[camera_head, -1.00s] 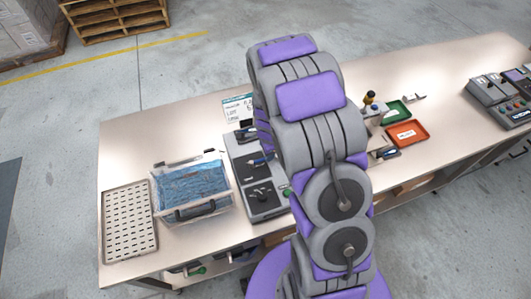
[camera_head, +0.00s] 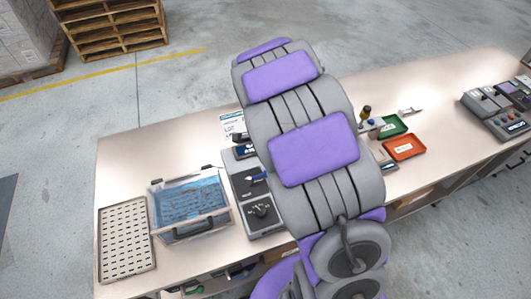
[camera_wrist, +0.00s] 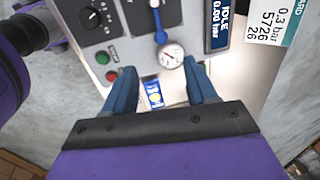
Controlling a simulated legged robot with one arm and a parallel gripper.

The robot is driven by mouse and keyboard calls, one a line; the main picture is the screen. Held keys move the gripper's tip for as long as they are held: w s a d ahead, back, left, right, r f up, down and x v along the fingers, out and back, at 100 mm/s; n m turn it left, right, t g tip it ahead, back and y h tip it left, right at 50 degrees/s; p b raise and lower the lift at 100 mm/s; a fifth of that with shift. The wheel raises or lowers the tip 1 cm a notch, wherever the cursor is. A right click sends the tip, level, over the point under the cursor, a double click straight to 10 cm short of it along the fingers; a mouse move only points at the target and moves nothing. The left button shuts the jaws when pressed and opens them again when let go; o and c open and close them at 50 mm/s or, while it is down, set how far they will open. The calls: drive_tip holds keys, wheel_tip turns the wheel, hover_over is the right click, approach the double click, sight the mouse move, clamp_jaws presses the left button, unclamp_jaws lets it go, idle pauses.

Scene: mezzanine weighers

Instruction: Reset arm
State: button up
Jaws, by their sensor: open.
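My gripper shows in the wrist view (camera_wrist: 160,92), with its two blue fingers apart and nothing between them that they touch. Beyond the fingers is a grey control unit (camera_wrist: 120,50) with a black dial, a round gauge (camera_wrist: 171,56), a green and a red button and a small display reading IDLE. In the head view my arm covers the middle of the table and hides my gripper. The grey control unit (camera_head: 262,212) stands just left of my arm there.
The long table (camera_head: 125,165) carries a perforated tray (camera_head: 125,240), a clear bin with blue contents (camera_head: 190,203), a green tray (camera_head: 391,126), a red tray (camera_head: 404,146) and grey devices (camera_head: 498,110) at right. Wooden pallets (camera_head: 110,28) stand on the floor behind.

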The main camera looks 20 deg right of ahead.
drive_tip(key=s+a+r+n+g+y+b, duration=0.1)
drive_tip(key=s+a+r+n+b, duration=0.15)
drive_tip(key=s+n+b, duration=0.4)
drive_tip(key=s+a+r+n+g+b, duration=0.1)
drive_tip(key=s+a+n+b, duration=0.2)
drive_tip(key=s, duration=0.6)
drive_tip(key=s+n+g+h+b, duration=0.1)
drive_tip(key=s+n+b, duration=0.3)
drive_tip(key=s, duration=1.2)
drive_tip(key=n+g, duration=0.1)
drive_tip(key=n, duration=0.3)
drive_tip(key=shift+s+f+n, duration=0.25)
drive_tip(key=shift+n, duration=0.1)
